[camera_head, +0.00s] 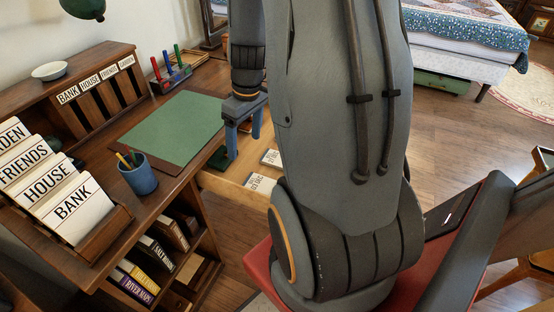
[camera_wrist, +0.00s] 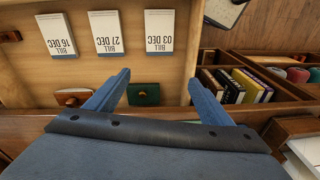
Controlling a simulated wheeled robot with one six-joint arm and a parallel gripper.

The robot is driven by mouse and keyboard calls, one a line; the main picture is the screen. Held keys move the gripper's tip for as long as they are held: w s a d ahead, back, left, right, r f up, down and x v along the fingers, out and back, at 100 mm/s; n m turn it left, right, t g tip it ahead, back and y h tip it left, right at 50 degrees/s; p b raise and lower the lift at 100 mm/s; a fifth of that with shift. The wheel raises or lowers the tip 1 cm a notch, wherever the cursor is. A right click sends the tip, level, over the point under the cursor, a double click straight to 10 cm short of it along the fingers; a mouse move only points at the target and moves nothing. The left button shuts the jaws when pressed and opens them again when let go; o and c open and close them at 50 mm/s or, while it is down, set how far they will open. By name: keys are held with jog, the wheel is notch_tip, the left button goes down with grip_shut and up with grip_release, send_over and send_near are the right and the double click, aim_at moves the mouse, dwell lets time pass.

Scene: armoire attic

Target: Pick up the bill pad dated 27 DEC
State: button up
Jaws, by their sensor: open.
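The bill pad marked 27 DEC (camera_wrist: 105,31) is white with a blue edge. It lies in an open wooden drawer (camera_wrist: 85,67), the middle of three pads in the wrist view. The pad marked 16 DEC (camera_wrist: 57,35) is on its left and the pad marked 03 DEC (camera_wrist: 159,31) on its right. My gripper (camera_wrist: 157,84) is open and empty, its fingertips apart from the pads. In the head view my gripper (camera_head: 244,143) hangs over the drawer (camera_head: 228,189). Two pads show there, their dates too small to read; my arm hides part of the drawer.
A green item (camera_wrist: 143,94) and a brown item (camera_wrist: 71,96) lie by the drawer's wall. The desk has a green mat (camera_head: 168,127), a blue pen cup (camera_head: 138,176) and a card rack (camera_head: 93,232). Shelves of books (camera_wrist: 233,84) stand beside the drawer.

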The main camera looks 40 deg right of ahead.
jog(key=shift+n+t, duration=0.3)
jog(key=shift+n, duration=0.5)
jog(key=d+f, duration=0.2)
jog(key=d, duration=0.2)
jog(key=d+f, duration=0.2)
jog(key=d, duration=0.3)
jog(key=s+d+f, duration=0.1)
jog(key=d+f, duration=0.1)
jog(key=d, duration=0.2)
jog(key=shift+d+f, duration=0.2)
jog(key=shift+f, duration=0.15)
jog(key=shift+w+d+f, duration=0.1)
jog(key=shift+f, duration=0.3)
jog(key=shift+w+a+f, duration=0.1)
jog(key=shift+w+f, duration=0.05)
jog(key=shift+f, duration=1)
jog(key=shift+w+a+f, duration=0.1)
jog(key=shift+a+f, duration=0.05)
jog(key=shift+f, duration=1)
jog(key=shift+w+a+f, duration=0.1)
jog(key=shift+w+f, duration=0.05)
jog(key=shift+f, duration=1)
jog(key=c, duration=1.2)
jog(key=shift+o, duration=0.2)
jog(key=shift+r, duration=0.15)
